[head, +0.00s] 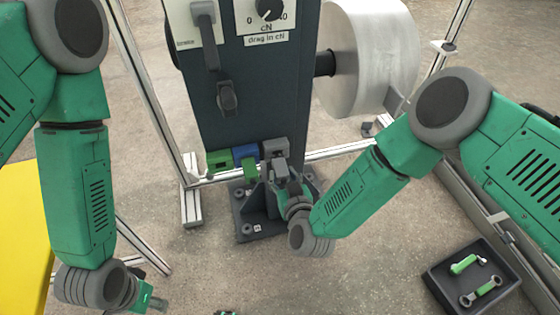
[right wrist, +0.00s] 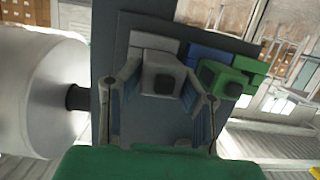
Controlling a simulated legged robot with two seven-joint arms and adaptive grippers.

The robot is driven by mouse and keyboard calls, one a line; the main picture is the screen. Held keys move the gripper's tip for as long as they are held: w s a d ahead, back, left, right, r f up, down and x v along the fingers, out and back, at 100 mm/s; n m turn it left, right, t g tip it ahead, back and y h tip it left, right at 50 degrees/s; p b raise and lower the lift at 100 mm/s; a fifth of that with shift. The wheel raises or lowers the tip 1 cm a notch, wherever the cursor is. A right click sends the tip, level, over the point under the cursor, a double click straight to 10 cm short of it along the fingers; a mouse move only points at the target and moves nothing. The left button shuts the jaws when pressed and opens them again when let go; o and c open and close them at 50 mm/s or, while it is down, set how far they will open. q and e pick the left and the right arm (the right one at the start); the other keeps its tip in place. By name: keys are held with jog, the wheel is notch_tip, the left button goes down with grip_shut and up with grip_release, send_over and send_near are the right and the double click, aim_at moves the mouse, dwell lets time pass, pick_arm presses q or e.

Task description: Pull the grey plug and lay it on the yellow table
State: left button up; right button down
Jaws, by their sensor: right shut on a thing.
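The grey plug (right wrist: 160,78) is at the grey socket (right wrist: 152,43) on the dark post; it sits between my right gripper's fingers in the right wrist view. My right gripper (right wrist: 164,98) is shut on the grey plug. In the head view this gripper (head: 281,172) is in front of the grey socket (head: 273,147) and hides most of the plug. The yellow table (head: 22,225) is at the left edge, partly behind my left arm. My left gripper (head: 150,301) hangs low at the bottom left, mostly hidden by its wrist; its fingers are unclear.
A green plug (right wrist: 222,76) sits at the blue socket (head: 244,152), beside the grey one. A green socket (head: 219,160) is further left. A large silver roll (head: 365,55) is at upper right. A dark tray (head: 440,288) with green-handled items lies on the floor.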

jog(key=shift+p+v, duration=0.5)
jog(key=shift+v, duration=0.35)
jog(key=shift+s+d, duration=0.1)
jog(key=shift+s, duration=0.1)
jog(key=shift+d+f, duration=0.1)
jog(key=shift+f, duration=0.05)
jog(key=shift+s+d+p, duration=0.2)
jog(key=shift+s+p, duration=0.25)
jog(key=shift+s, duration=0.25)
jog(key=shift+s+d+p, duration=0.2)
jog(key=shift+s+p, duration=0.2)
jog(key=shift+s, duration=0.35)
